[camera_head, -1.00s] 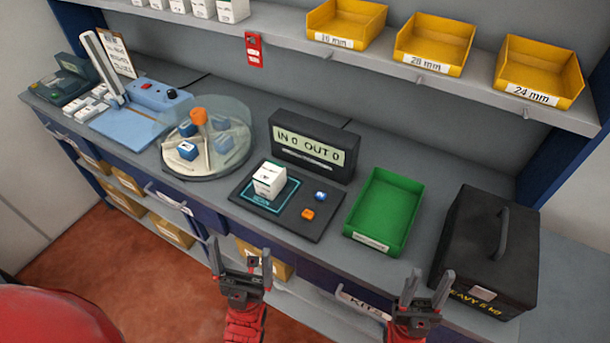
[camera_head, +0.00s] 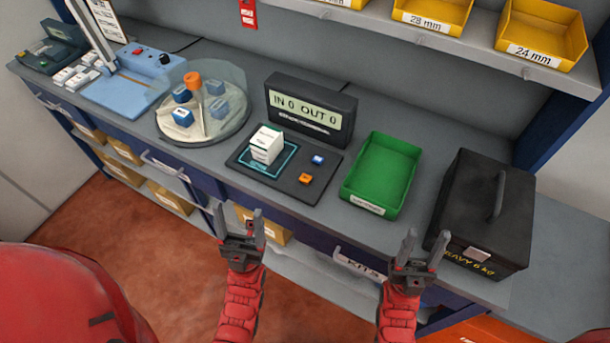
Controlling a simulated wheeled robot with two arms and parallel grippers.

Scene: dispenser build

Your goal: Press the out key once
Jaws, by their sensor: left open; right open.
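A black counter with a display (camera_head: 310,110) reads "IN 0 OUT 0". In front of it lies a dark pad (camera_head: 292,187) with a blue key (camera_head: 318,160) and an orange key (camera_head: 305,179). The marks on the keys are too small to read, so I cannot tell which is the out key. A white box (camera_head: 266,145) stands in the teal outlined square on the pad. My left gripper (camera_head: 240,213) is open and empty, in front of the bench edge below the pad. My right gripper (camera_head: 425,240) is open and empty, in front of the bench edge near the black case.
A green tray (camera_head: 376,205) is right of the pad, and a heavy black case (camera_head: 450,215) stands beyond it. A round clear-walled dish (camera_head: 205,137) with blue-topped pieces is to the left. A blue stand (camera_head: 125,85) is further left. Yellow bins (camera_head: 540,35) sit on the shelf above.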

